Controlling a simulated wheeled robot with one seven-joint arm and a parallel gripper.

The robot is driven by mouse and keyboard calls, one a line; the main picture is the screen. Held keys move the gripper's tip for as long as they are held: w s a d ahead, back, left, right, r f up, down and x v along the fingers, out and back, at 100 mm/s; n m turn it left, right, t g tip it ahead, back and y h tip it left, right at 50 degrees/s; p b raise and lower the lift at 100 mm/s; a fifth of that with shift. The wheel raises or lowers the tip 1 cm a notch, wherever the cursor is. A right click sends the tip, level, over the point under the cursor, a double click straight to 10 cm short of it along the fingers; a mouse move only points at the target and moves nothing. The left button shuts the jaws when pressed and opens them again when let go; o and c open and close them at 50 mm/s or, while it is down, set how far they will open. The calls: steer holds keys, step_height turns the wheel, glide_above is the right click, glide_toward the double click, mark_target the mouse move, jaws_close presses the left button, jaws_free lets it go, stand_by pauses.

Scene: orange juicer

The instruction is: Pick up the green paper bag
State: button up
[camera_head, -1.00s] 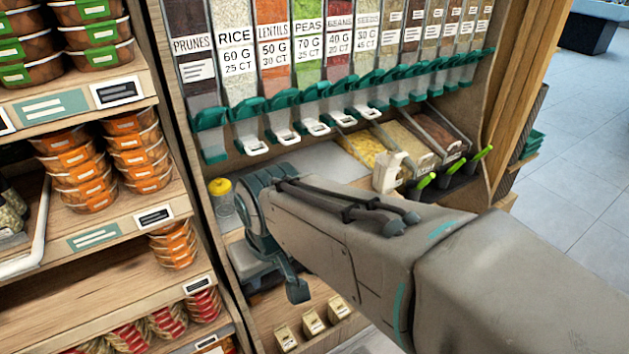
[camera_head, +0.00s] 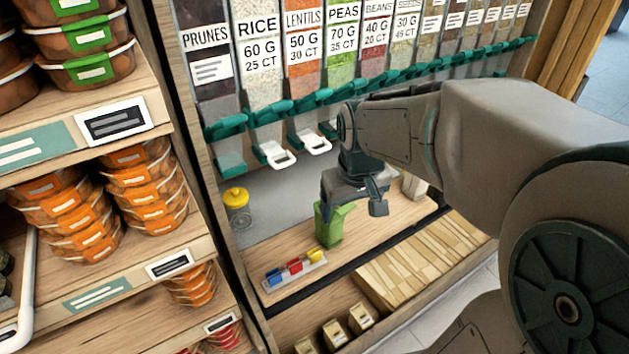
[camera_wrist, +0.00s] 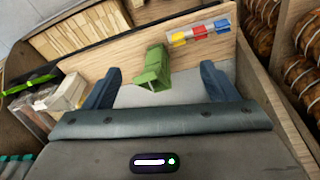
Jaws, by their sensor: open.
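The green paper bag (camera_head: 330,226) stands upright on the wooden counter (camera_head: 391,225), right of a small rack with coloured pieces. It also shows in the wrist view (camera_wrist: 154,66), between my two fingers in the picture. My gripper (camera_head: 350,203) is open, just above and beside the bag's top. In the wrist view, my gripper's fingers (camera_wrist: 158,84) are spread wide, with space on both sides of the bag. I cannot tell whether either finger touches it.
A small rack (camera_head: 295,269) holds blue, red and yellow pieces. A yellow-lidded jar (camera_head: 237,209) stands behind left. Dispensers with teal handles (camera_head: 320,97) hang above. A light-coloured box (camera_wrist: 62,95) stands near one finger.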

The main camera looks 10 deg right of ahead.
steer(key=w+f, duration=0.2)
steer(key=w, duration=0.1)
steer(key=w+f+n, duration=0.1)
steer(key=w+f, duration=0.1)
steer(key=w, duration=0.2)
steer(key=w+f+n+g, duration=0.1)
steer(key=w+f, duration=0.1)
steer(key=w, duration=0.2)
steer(key=shift+w+d+f, duration=0.1)
steer(key=shift+n+g, duration=0.5)
steer(key=shift+n, duration=0.4)
steer(key=w+f, duration=0.2)
steer(key=f, duration=0.3)
steer(key=w+f, duration=0.2)
steer(key=f, duration=0.3)
steer(key=w+f+p, duration=0.1)
steer(key=w+f, duration=0.1)
steer(key=f, duration=0.4)
steer(key=shift+w+a, duration=0.2)
steer(key=shift+w, duration=0.15)
steer(key=c, duration=1.1)
